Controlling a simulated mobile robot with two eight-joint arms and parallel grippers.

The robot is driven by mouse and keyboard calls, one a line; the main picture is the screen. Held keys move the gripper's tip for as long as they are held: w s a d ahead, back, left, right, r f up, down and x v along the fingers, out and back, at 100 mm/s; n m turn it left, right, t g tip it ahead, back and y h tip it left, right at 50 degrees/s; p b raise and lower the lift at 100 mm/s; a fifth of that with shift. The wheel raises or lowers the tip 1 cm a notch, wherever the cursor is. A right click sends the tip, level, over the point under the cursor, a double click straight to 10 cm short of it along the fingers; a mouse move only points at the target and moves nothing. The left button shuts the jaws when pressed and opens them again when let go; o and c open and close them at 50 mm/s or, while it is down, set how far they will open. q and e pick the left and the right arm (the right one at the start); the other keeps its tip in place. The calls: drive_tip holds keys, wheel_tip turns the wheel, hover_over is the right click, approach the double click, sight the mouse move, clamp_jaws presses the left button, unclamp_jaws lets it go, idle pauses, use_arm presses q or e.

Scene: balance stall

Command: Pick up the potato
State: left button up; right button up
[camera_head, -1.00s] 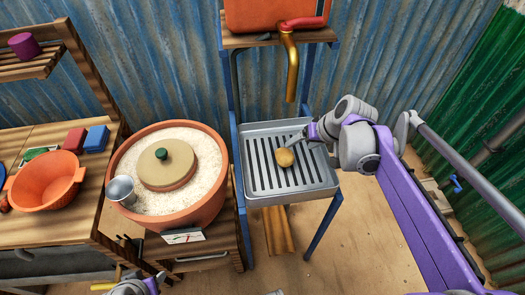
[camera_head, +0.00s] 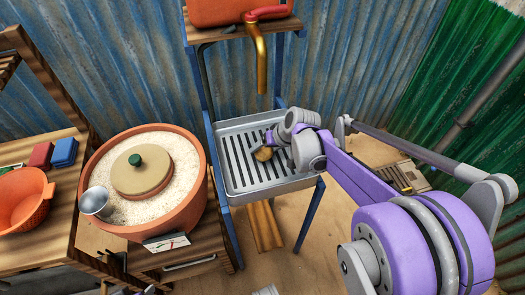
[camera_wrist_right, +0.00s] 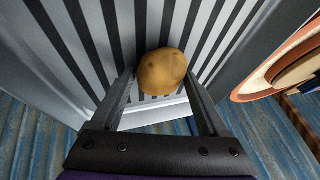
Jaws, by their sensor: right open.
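The potato (camera_head: 264,154) is a small brown-yellow lump on the slatted metal drain tray (camera_head: 297,183). My right gripper (camera_head: 268,143) is at the potato in the head view and partly covers it. In the right wrist view the potato (camera_wrist_right: 162,71) lies between and slightly beyond the tips of the two open fingers (camera_wrist_right: 158,82). A gap shows at the left finger; contact at the right one is hard to judge. The potato rests on the slats. My left gripper is not in view.
A brass tap (camera_head: 261,60) hangs above the tray's back. Left of the tray stands a large clay pot (camera_head: 186,215) of pale grain with a lidded disc (camera_head: 142,175) and a metal cup (camera_head: 95,201). An orange basket (camera_head: 22,200) is at far left. The tray's front is clear.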

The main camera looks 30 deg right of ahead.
clamp_jaws()
drive_tip(key=shift+r, duration=0.1)
drive_tip(key=shift+r, duration=0.1)
